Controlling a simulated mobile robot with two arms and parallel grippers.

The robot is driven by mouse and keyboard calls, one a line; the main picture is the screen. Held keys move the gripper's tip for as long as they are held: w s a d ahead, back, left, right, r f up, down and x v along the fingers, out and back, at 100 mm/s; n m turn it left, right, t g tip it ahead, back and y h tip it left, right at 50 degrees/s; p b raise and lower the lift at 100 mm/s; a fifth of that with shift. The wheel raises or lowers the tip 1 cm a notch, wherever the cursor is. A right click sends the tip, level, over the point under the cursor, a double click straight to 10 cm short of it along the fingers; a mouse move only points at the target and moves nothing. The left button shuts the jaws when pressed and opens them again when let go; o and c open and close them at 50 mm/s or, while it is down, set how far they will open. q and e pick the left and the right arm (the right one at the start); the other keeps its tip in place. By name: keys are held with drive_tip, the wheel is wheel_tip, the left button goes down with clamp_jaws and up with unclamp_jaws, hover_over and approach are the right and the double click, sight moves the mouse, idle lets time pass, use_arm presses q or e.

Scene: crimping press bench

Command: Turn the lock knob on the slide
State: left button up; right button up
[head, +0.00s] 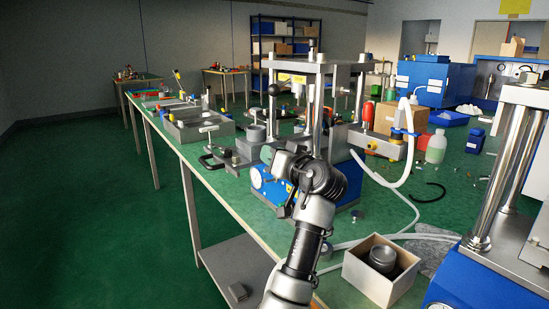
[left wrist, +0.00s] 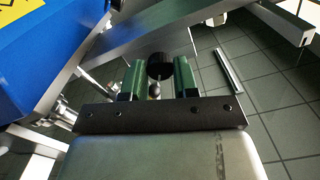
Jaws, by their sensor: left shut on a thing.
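The black lock knob (left wrist: 160,66) shows in the left wrist view, between the two green fingers of my left gripper (left wrist: 158,78). The gripper is shut on the knob. A grey metal bar (left wrist: 145,35), which may be part of the slide, runs just beyond it. In the head view my left gripper (head: 268,154) is at the front of the press (head: 312,100), above its blue base. There my own wrist and fingers hide the knob, and I cannot make out its angle. My right gripper is not in view.
A wooden box (head: 375,270) with a round metal part stands at the near right. A white hose (head: 395,185) loops across the bench right of the press. A grey tray (head: 198,127) sits farther left.

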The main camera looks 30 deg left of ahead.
use_arm(q)
drive_tip(key=shift+f, duration=0.25)
drive_tip(key=o, duration=0.9)
drive_tip(key=shift+r, duration=0.15)
drive_tip(key=shift+o, duration=0.2)
drive_tip(key=v, duration=1.1)
drive_tip(key=shift+a, duration=0.1)
